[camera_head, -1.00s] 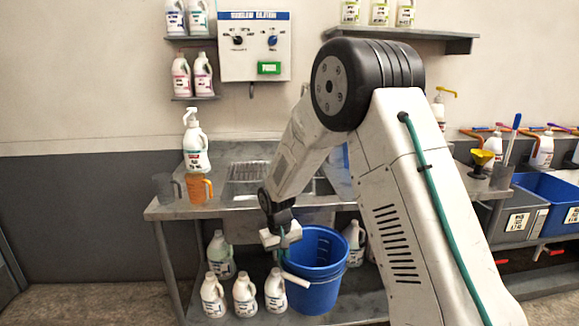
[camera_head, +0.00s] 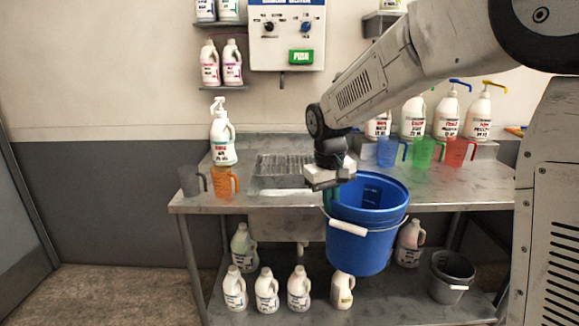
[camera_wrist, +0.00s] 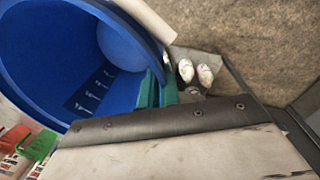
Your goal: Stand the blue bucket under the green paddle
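The blue bucket (camera_head: 358,245) hangs upright in the air in front of the metal bench, its open top at about bench height. My gripper (camera_head: 330,195) is shut on the left part of its rim. In the wrist view the green finger pads (camera_wrist: 158,92) pinch the wall of the bucket (camera_wrist: 70,60), and its inside looks empty. The bucket's white handle grip (camera_head: 348,228) hangs at its front. The green paddle (camera_head: 301,56), marked PUSH, is on the white wall dispenser (camera_head: 268,32), above and left of the bucket.
The metal bench (camera_head: 400,192) has a sink with a ribbed drain grid (camera_head: 283,168) below the dispenser. An orange jug (camera_head: 224,182) and a spray bottle (camera_head: 222,135) stand left of it. Coloured jugs (camera_head: 425,152) stand right. White bottles (camera_head: 266,290) and a dark bucket (camera_head: 451,277) fill the lower shelf.

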